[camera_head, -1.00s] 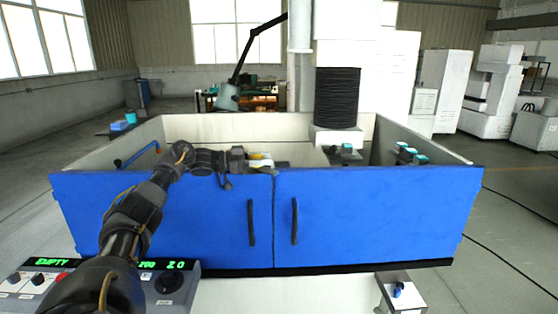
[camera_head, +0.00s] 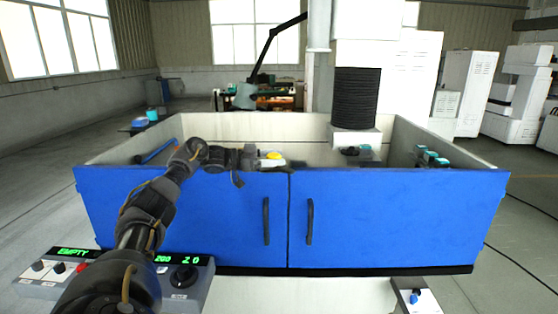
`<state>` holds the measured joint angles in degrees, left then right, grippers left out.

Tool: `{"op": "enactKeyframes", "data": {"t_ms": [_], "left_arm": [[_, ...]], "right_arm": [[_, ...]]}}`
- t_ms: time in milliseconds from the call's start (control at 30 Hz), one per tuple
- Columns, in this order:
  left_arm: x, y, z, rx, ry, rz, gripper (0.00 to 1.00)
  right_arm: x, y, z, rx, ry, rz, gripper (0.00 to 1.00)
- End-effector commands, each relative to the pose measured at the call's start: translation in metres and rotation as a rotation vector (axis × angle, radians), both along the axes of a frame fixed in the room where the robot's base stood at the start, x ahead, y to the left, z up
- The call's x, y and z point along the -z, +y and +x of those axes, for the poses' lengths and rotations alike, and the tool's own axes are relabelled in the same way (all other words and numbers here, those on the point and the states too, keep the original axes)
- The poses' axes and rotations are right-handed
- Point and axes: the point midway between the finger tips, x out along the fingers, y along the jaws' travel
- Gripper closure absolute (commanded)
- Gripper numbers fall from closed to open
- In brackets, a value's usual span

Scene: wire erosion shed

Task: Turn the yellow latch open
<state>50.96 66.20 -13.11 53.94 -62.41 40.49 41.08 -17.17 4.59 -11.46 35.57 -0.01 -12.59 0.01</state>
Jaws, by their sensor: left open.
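The yellow latch (camera_head: 274,155) sits on a white mount at the top of the blue double doors (camera_head: 229,223), just left of the seam between them. My left arm reaches in from the lower left over the left door. My left gripper (camera_head: 256,159) is open and close to the left side of the latch. Its fingertips are small and dark here, and I cannot tell whether they touch the latch. The latch's yellow top shows clear of the gripper. My right gripper is not in view.
Two black door handles (camera_head: 266,221) flank the seam. A control panel (camera_head: 190,292) with green digits stands at lower left beneath my arm. Inside the tank are a black bellows column (camera_head: 357,98) and several small teal-topped parts (camera_head: 430,157). A blue rod (camera_head: 158,151) lies at the tank's left.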

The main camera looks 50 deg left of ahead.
Motion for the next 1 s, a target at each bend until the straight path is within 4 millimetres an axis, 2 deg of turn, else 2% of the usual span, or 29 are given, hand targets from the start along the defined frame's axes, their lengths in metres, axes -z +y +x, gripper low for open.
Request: {"op": "enactKeyframes", "data": {"t_ms": [33,200,433,600,867,1000], "left_arm": [[0.004,0.007,-0.008,-0.004,0.002,0.003,0.37],[0.005,0.029,-0.036,-0.005,0.003,0.003,0.37],[0.003,0.051,-0.064,-0.003,0.002,0.003,0.37],[0.001,0.057,-0.072,-0.002,0.002,0.001,0.37],[0.001,0.057,-0.073,-0.001,0.001,0.001,0.37],[0.001,0.057,-0.073,-0.001,0.001,0.001,0.55]], "right_arm": [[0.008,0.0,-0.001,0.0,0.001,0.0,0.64],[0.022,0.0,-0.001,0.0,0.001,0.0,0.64],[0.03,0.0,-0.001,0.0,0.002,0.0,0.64],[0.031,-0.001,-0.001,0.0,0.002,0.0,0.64],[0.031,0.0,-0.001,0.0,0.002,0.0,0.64],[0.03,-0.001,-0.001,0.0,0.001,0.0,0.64]]}}
